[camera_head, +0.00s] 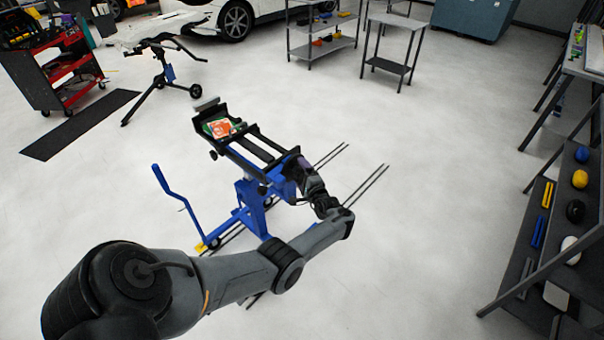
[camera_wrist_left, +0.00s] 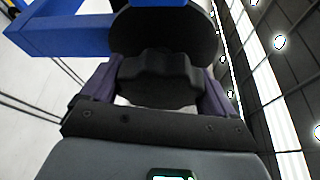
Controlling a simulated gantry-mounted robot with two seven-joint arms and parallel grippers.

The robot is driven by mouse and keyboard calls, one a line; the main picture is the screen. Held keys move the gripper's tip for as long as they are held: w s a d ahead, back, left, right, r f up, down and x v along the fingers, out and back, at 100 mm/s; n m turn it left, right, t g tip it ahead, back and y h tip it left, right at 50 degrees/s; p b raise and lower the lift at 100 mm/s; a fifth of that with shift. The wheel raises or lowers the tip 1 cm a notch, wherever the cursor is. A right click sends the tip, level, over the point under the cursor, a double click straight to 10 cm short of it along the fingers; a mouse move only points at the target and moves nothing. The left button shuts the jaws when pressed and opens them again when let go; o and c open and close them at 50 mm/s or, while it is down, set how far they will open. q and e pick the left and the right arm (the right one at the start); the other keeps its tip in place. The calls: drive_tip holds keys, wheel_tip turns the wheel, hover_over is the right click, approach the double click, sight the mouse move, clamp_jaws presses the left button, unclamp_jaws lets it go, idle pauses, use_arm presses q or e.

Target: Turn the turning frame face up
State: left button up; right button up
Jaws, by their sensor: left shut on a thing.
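The turning frame (camera_head: 262,152) stands in the middle of the head view, a black rail frame on a blue stand (camera_head: 252,208). A green, white and orange piece (camera_head: 219,128) lies at its far left end. My left gripper (camera_head: 301,168) is at the near right end of the frame. In the left wrist view my left gripper (camera_wrist_left: 155,95) has its purple-grey fingers shut on a black lobed knob (camera_wrist_left: 160,78). The knob sits in front of a round black plate beside a blue beam (camera_wrist_left: 65,35). My right gripper is not in view.
A blue crank-like handle (camera_head: 172,190) rises left of the stand. Thin dark legs (camera_head: 366,186) reach across the floor to the right. A red tool cart (camera_head: 55,75) stands at the back left and a shelf rack (camera_head: 560,215) at the right. The floor around the stand is mostly clear.

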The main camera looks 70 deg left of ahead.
use_arm(q)
drive_tip(key=o, duration=1.3)
drive_tip(key=shift+c, duration=0.2)
drive_tip(key=shift+d+r, duration=0.1)
drive_tip(key=shift+d, duration=0.35)
drive_tip(key=d+p, duration=0.2)
drive_tip(key=d, duration=0.8)
drive_tip(key=shift+r, duration=0.35)
drive_tip(key=shift+a, duration=0.1)
